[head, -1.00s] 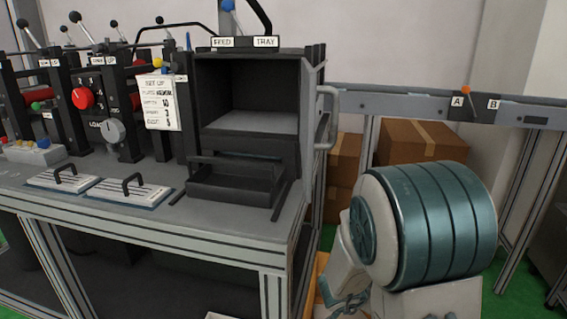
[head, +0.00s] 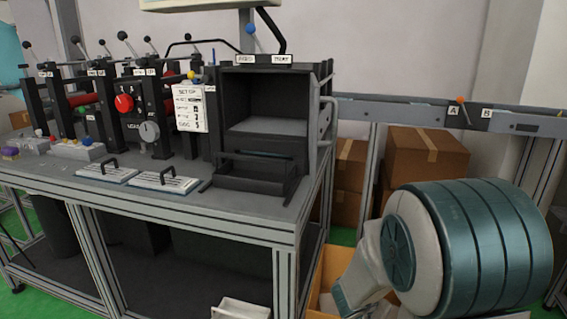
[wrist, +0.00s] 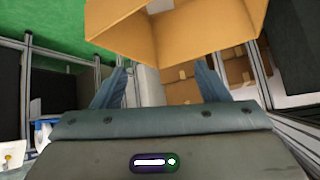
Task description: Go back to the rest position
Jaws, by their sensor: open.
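My gripper (wrist: 160,88) shows in the wrist view with its two blue-grey fingers spread apart and nothing between them. An orange-yellow open box (wrist: 175,35) lies beyond the fingers there. In the head view my arm, with a large teal and white joint, fills the lower right, and the gripper itself is not visible. The arm hangs to the right of the machine bench (head: 150,205), apart from it.
The feed tray (head: 250,180) stands at the bench's right end, its bay open. A rail marked A and B (head: 440,112) runs along the wall. Brown cartons (head: 425,155) are stacked beneath it. A pale bin (head: 240,308) sits low in front.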

